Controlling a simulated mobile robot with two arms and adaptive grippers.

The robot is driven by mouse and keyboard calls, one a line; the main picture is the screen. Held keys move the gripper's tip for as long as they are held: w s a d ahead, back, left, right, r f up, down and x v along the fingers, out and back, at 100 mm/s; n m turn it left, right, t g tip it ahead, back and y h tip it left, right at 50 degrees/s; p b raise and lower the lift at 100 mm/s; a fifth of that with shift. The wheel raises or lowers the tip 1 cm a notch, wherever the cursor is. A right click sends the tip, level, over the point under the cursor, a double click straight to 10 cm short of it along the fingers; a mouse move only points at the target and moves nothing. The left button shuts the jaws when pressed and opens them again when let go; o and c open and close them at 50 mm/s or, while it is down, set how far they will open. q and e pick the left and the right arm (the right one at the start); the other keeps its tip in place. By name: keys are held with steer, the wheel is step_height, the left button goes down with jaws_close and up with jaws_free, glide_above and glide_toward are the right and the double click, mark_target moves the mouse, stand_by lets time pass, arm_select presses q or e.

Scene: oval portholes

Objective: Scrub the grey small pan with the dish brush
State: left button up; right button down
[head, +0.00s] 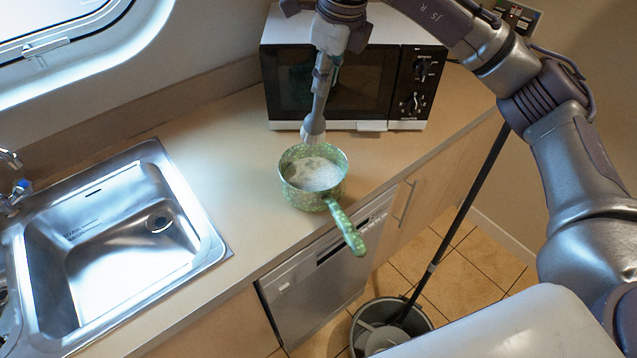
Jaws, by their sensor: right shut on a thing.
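A small pan (289,190) with a green speckled outside stands upright on the counter in front of the microwave; it looks green, not grey. Its handle (348,228) points toward the front right, past the counter edge. Whitish patches cover its inside bottom. My right gripper (326,62) is shut on the grey dish brush (319,100), above and behind the pan. The brush hangs nearly upright, with its pale bristles (313,132) down by the pan's back rim. I cannot tell whether the bristles touch the pan. My left gripper is not in view.
A microwave (411,108) stands close behind the pan and brush. A steel sink (185,198) with a tap is at the left. The counter (222,150) between sink and pan is clear. A bucket (424,322) with a mop pole (466,202) stands on the floor.

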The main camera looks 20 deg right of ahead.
steer(key=p+v, duration=0.2)
steer(key=v, duration=0.1)
steer(key=w+p+v, duration=0.1)
steer(key=v, duration=0.2)
steer(key=w+p+v, duration=0.1)
steer(key=p+v, duration=0.1)
steer(key=v, duration=0.1)
steer(key=shift+a+r+p, duration=0.25)
steer(key=shift+a+p, duration=0.05)
steer(key=shift+a, duration=0.1)
